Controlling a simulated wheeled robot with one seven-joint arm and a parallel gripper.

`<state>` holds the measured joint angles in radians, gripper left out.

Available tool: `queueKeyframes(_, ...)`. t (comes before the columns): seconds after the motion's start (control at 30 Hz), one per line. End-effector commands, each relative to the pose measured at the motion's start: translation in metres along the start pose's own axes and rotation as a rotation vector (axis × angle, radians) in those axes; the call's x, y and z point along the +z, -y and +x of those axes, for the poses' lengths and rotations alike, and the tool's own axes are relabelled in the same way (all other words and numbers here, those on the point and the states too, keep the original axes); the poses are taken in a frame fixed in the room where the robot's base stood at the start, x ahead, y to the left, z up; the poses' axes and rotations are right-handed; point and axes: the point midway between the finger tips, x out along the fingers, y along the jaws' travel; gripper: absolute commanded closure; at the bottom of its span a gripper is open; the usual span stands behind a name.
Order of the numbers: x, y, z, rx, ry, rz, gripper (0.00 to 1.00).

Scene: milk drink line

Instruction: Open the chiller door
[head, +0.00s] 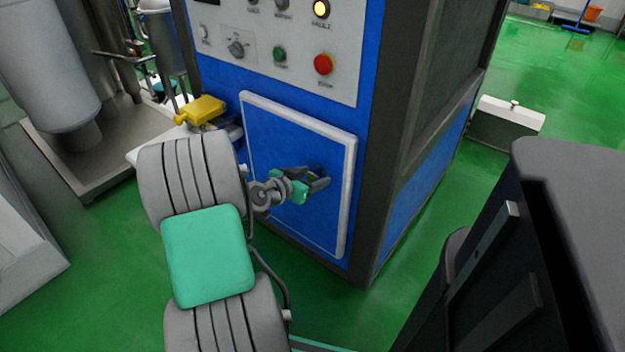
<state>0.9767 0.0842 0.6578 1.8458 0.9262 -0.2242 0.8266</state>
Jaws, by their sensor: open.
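The chiller door (290,140) is a blue panel with a pale raised frame, low on the front of a blue and dark grey cabinet. It looks closed and lies flush with the cabinet front. My gripper (319,180) is in front of the door's right half, with its dark fingers apart. A small dark part, perhaps the door's handle, shows at the fingertips. I cannot tell whether the fingers touch it or stand around it. My arm and gripper cover the door's left edge and part of its middle.
A control panel (270,70) with a lit yellow lamp and a red button (323,64) sits above the door. A yellow object (205,108) is left of the cabinet. Steel tanks (45,65) stand at left. A white-topped box (511,112) is on the green floor at right.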

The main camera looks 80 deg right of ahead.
Motion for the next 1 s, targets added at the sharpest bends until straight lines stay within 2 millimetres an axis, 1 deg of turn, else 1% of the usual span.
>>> queueKeyframes(0.07,0.0004,-0.0001,0.0031,0.000,0.001,0.000,0.39)
queueKeyframes(0.27,0.0001,0.0004,0.0027,-0.001,0.001,-0.001,0.40)
queueKeyframes(1.0,0.0002,0.0004,0.0023,-0.001,0.002,-0.001,1.00)
